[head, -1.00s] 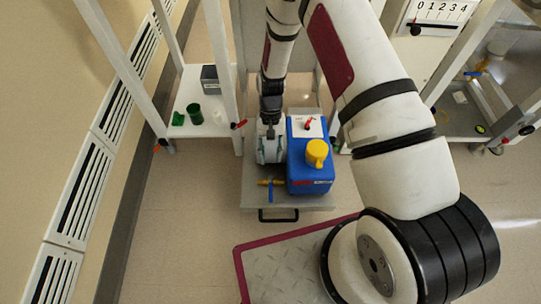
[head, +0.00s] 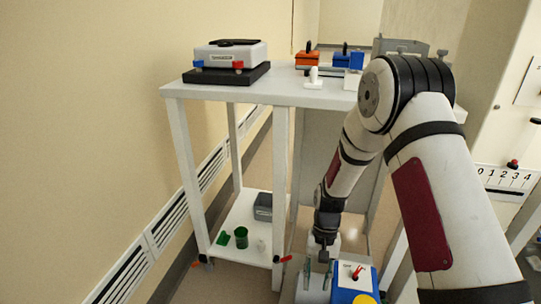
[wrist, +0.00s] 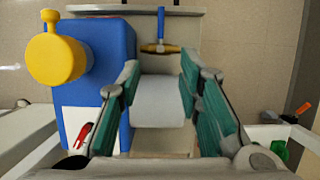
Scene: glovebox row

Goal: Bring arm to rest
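My gripper (head: 316,281) is low in front of the white bench, at the lower middle of the head view, pointing down. In the wrist view my gripper (wrist: 160,105) has its two teal-padded fingers spread wide. A pale cylinder (wrist: 160,100) lies between and below the fingers; I cannot tell whether they touch it. It seems to be part of the blue pump unit. The blue pump body (wrist: 110,45) with its yellow cap (wrist: 58,60) is right beside the left finger. In the head view the blue unit (head: 366,275) is cut off by the bottom edge.
The white bench (head: 290,94) carries a white-and-black device (head: 230,60) and orange and blue items. Its lower shelf (head: 235,247) holds a green cup (head: 242,236) and a grey box (head: 263,206). A brass valve with a blue handle (wrist: 160,47) is beyond the cylinder. A wall is at left.

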